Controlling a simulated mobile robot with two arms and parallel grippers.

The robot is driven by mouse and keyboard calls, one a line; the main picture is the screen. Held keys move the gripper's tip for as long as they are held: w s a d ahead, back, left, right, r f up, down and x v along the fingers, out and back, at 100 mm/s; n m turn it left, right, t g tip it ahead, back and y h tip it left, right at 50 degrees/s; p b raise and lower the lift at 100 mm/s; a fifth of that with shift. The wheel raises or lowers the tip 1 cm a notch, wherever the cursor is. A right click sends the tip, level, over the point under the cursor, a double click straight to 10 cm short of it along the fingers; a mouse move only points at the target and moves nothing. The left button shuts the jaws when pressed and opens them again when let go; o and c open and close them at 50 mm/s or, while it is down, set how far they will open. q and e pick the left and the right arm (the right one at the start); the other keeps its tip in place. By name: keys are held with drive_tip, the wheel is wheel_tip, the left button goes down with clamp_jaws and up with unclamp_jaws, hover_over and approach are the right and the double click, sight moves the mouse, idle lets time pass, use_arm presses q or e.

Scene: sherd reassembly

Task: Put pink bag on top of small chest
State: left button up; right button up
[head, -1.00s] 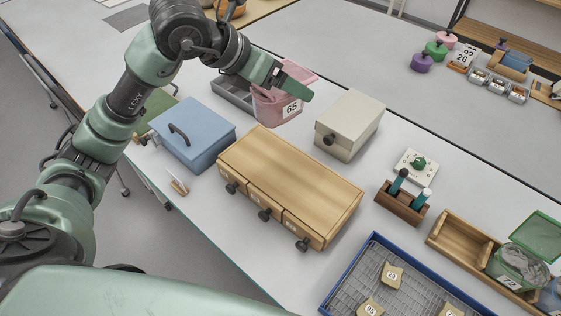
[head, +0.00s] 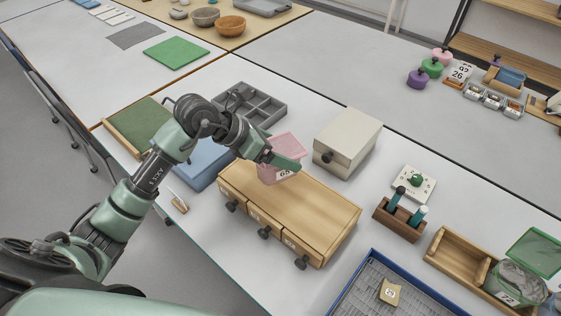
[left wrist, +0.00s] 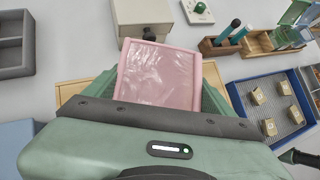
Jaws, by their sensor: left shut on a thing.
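The pink bag (head: 285,149), a translucent tub-like pouch with a number label, is over the far left part of the wooden chest (head: 300,208), a low box with three knobbed drawers. My left gripper (head: 279,162) is shut on the bag, its fingers on either side of it. In the left wrist view the bag (left wrist: 158,75) sits between the green fingers, with the chest's wooden top (left wrist: 70,90) partly showing behind. I cannot tell whether the bag's underside touches the chest top. My right gripper is out of view.
A cream box (head: 348,140) with one dark knob stands behind the chest. A blue case (head: 205,165) is to its left, partly behind my arm. A grey divided tray (head: 262,107) lies farther back. A wooden holder (head: 398,220) and a blue-rimmed tray (head: 372,258) are to the right.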

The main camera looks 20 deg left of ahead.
use_arm(q)
wheel_tip(320, 180, down, 5)
drive_tip(key=shift+r, duration=0.2)
